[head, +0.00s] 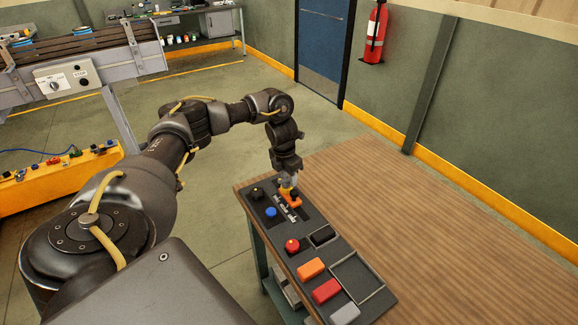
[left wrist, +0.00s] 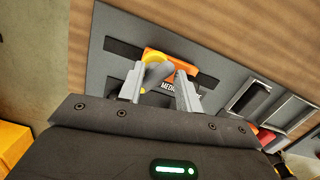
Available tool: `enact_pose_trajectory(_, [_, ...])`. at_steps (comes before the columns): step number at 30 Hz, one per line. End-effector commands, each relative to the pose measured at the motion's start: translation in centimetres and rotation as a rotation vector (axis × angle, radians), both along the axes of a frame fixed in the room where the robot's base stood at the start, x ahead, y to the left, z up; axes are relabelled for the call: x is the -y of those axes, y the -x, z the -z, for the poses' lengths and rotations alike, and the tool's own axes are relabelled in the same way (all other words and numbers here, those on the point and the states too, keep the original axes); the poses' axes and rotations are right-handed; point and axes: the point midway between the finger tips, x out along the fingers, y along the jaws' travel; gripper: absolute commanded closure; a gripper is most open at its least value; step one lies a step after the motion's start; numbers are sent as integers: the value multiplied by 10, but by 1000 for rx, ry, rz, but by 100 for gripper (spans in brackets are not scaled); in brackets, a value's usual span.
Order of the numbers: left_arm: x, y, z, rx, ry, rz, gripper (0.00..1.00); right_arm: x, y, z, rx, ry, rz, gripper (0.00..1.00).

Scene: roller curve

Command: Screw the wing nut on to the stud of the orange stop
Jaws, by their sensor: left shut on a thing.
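The orange stop (head: 296,203) sits on the dark panel (head: 300,228) at the left edge of the wooden table. It also shows in the left wrist view (left wrist: 183,66), partly behind my fingers. The wing nut is partly covered by the fingers. The stud is hidden, so I cannot tell whether the nut is on its thread. My right gripper is not in view.
On the panel are a black knob (head: 257,193), a blue button (head: 271,212), a red button (head: 292,245), and orange (head: 310,268), red (head: 326,290) and grey (head: 345,314) blocks beside an empty recess (head: 357,276). The table to the right is clear.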

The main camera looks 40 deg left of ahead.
Motion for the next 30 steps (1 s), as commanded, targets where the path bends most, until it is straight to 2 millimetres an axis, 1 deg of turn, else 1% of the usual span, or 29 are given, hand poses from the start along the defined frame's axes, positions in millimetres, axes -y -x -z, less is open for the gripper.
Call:
enact_pose_trajectory(1, [-7,4,1,-9,-11,-8,100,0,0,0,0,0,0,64])
enact_pose_trajectory(3, [-8,4,3,-8,-12,16,100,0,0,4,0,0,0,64])
enact_pose_trajectory(5, [-7,3,5,-7,-12,78,100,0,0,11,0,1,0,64])
enact_pose_trajectory(9, [-6,2,6,-6,-11,315,100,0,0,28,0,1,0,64])
enact_pose_trajectory(12, [-5,2,5,-8,-11,474,100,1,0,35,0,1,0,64])
enact_pose_trajectory(15, [-5,2,2,-8,-10,583,100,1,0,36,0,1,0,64])
enact_pose_trajectory(19, [-5,2,1,-9,-10,643,100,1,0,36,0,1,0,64])
enact_pose_trajectory(27, [-4,2,1,-8,-9,651,100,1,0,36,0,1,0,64])
enact_pose_trajectory(30, [-4,2,1,-8,-8,725,100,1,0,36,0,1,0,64])
